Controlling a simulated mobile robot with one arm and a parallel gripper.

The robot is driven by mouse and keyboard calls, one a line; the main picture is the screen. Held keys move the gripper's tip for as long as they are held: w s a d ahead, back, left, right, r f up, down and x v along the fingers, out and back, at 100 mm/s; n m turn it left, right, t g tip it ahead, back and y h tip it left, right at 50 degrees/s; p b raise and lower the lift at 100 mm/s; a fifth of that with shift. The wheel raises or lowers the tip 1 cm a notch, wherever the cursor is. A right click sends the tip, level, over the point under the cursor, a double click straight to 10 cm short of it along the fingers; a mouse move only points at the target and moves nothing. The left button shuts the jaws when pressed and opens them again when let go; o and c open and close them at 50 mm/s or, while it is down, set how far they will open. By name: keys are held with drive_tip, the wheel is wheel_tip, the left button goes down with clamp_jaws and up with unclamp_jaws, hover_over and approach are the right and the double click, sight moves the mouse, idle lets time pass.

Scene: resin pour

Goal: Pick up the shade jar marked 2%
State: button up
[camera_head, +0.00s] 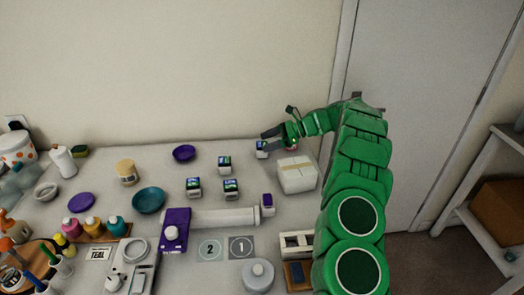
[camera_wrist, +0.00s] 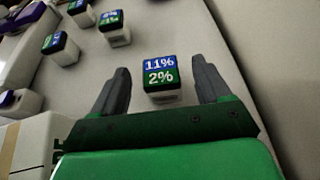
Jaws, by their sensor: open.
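The jar marked 2% (camera_wrist: 161,78) is a small pale block-shaped jar with a dark top. Its label reads 11% on blue and 2% on green. In the wrist view it stands upright between the fingertips of my gripper (camera_wrist: 158,76), with a gap on both sides. My gripper is open and empty. In the head view my gripper (camera_head: 267,143) is at the back right of the table, and the jar (camera_head: 261,149) shows partly at its fingers.
Similar labelled jars (camera_head: 224,165) (camera_head: 193,187) (camera_head: 230,188) stand to the left. A white box with a tan strip (camera_head: 297,176) stands just in front of my gripper. A purple-topped jar (camera_head: 267,203) is nearer. The wall is close behind.

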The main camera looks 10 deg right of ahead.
sight(260, 144)
drive_tip(key=shift+x, duration=2.85)
drive_tip(key=c, duration=1.1)
drive_tip(key=shift+r, duration=1.6)
drive_tip(key=shift+s+r, duration=0.25)
drive_tip(key=shift+s, duration=0.05)
drive_tip(key=s+d+r, duration=0.1)
drive_tip(key=s+r, duration=0.8)
drive_tip(key=s, duration=0.4)
drive_tip(key=shift+s+d+r, duration=0.15)
drive_tip(key=shift+s+d, duration=0.1)
